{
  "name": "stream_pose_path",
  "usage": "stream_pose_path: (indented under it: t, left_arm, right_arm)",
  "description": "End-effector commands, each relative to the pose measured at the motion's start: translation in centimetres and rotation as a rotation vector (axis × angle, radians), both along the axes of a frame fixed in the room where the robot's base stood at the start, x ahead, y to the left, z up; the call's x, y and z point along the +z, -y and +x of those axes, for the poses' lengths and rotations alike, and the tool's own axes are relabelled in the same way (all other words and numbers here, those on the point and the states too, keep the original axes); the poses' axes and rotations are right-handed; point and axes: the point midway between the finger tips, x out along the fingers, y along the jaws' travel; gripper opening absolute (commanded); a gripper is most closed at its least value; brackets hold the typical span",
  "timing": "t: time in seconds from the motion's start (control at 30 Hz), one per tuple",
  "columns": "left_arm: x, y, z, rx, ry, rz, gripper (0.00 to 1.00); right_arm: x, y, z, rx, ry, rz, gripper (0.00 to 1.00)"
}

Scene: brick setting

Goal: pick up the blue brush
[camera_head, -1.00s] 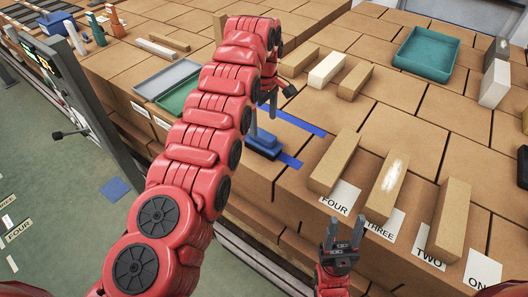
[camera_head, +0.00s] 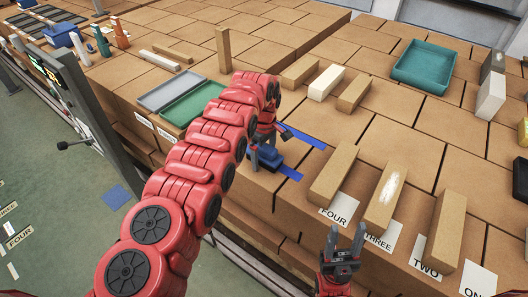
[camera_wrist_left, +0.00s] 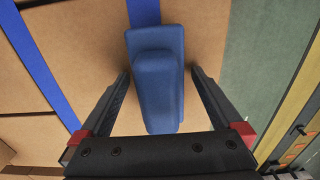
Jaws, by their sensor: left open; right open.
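The blue brush (camera_head: 268,155) lies on the brick-patterned surface between two blue tape strips, close to the front edge. My left gripper (camera_head: 262,156) is right at it, coming down from above. In the left wrist view the blue brush (camera_wrist_left: 157,80) lies between the two open fingers of my left gripper (camera_wrist_left: 160,85), with a gap on each side. My right gripper (camera_head: 346,240) is open and empty, low in the head view near the label FOUR.
Several tan bricks (camera_head: 334,174) with number labels stand at the right. A green tray (camera_head: 195,103) and a grey tray (camera_head: 168,90) lie at the left, and a teal tray (camera_head: 424,66) at the back right. Blue tape (camera_head: 305,136) runs beside the brush.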

Motion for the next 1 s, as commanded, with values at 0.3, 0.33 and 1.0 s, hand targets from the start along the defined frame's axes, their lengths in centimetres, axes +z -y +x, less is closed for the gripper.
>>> stream_pose_path:
  t: [0.3,0.33,1.0]
  left_arm:
    - [-0.02,0.00,0.00,0.000,0.000,0.000,0.73]
    - [-0.02,0.00,0.00,0.000,0.000,0.000,0.68]
    - [0.11,-0.10,0.06,0.000,0.001,0.001,0.00]
  right_arm:
    - [-0.06,0.00,0.00,0.000,0.000,0.000,0.50]
    - [-0.06,0.00,0.00,0.000,0.000,0.000,0.50]
    - [-0.15,0.01,0.00,0.000,0.000,0.000,0.50]
